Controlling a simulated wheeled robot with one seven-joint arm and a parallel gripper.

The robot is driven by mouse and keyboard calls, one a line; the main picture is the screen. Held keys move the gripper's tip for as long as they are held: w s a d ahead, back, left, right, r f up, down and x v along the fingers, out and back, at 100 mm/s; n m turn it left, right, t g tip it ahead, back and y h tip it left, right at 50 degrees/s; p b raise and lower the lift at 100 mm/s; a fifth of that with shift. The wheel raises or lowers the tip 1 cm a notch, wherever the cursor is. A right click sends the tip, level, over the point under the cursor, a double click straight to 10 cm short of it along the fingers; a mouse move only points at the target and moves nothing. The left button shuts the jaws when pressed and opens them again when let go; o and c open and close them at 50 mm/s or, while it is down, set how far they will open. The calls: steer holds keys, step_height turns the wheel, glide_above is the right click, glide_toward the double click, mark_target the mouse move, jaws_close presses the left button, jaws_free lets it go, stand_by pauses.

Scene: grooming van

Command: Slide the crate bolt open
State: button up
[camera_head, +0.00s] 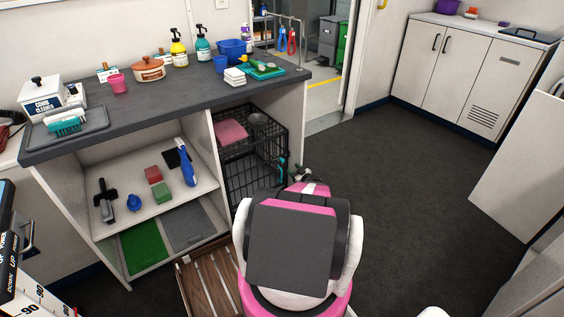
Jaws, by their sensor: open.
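The black wire crate (256,160) stands in the right bay under the grey counter, with its barred door side towards the open floor. A teal part (282,163), which looks like the bolt's handle, is on the crate's front right edge. My gripper (299,173) is just right of the teal part, beyond my pink and white arm. It is small in view and partly hidden by my arm, and looks open and empty. I cannot tell whether it touches the bolt, or how far the bolt is slid. A pink cloth (231,131) is at the crate's top left.
The counter (180,100) above carries bottles, bowls and a tray (262,72). Open shelves (120,208) with brushes and blocks are left of the crate. A slatted wooden piece (208,285) lies low beside my arm. The dark floor (400,170) to the right is clear.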

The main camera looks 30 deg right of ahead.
mark_target(283, 161)
steer(key=w, duration=0.3)
steer(key=w+a, duration=0.1)
steer(key=w, duration=0.6)
steer(key=shift+w+a, duration=0.15)
steer(key=shift+w, duration=0.1)
